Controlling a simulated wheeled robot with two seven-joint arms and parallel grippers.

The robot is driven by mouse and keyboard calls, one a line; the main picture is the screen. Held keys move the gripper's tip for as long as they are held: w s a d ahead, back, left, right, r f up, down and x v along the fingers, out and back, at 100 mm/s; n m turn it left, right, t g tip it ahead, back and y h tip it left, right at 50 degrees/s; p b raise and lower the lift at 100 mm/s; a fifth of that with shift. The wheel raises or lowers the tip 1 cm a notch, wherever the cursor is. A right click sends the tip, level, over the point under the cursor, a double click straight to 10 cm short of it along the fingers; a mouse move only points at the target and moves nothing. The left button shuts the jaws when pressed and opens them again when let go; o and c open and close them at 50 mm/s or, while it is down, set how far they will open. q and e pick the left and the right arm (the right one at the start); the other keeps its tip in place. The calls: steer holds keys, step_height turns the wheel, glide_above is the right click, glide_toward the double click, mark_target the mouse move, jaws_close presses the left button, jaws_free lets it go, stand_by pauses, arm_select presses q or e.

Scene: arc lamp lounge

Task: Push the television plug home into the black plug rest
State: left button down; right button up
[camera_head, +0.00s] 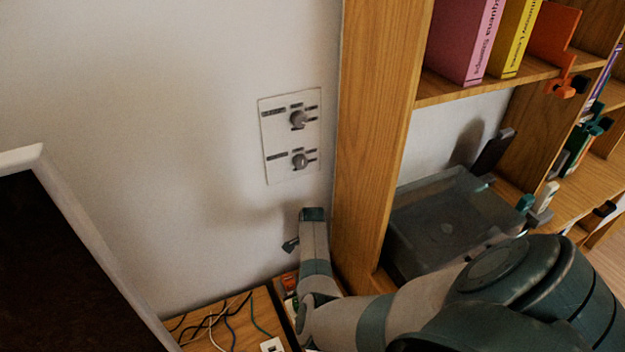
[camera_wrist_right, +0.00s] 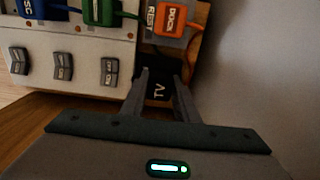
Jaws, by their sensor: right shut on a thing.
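In the right wrist view my right gripper (camera_wrist_right: 162,76) is shut on the black television plug (camera_wrist_right: 159,92), which carries white "TV" lettering between the fingers. A small label reading "REST" (camera_wrist_right: 151,17) shows just beyond the plug, beside an orange plug. The black plug rest itself is dark against the plug and fingertips. I cannot tell how deep the plug sits in it. In the head view my right arm reaches down beside the wooden upright, and its fingers and the plug are hidden. My left gripper is not in view.
A wall panel with knobs (camera_head: 291,136), a wooden shelf upright (camera_head: 377,120), a clear bin (camera_head: 448,218) and loose cables (camera_head: 222,317) surround my arm.

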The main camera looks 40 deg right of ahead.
steer(key=shift+f, duration=0.15)
steer(key=o, duration=1.2)
step_height(320, 180, up, 18)
steer(key=b, duration=0.1)
steer(key=shift+f+b, duration=0.25)
steer(key=shift+b, duration=0.15)
stand_by(0.4)
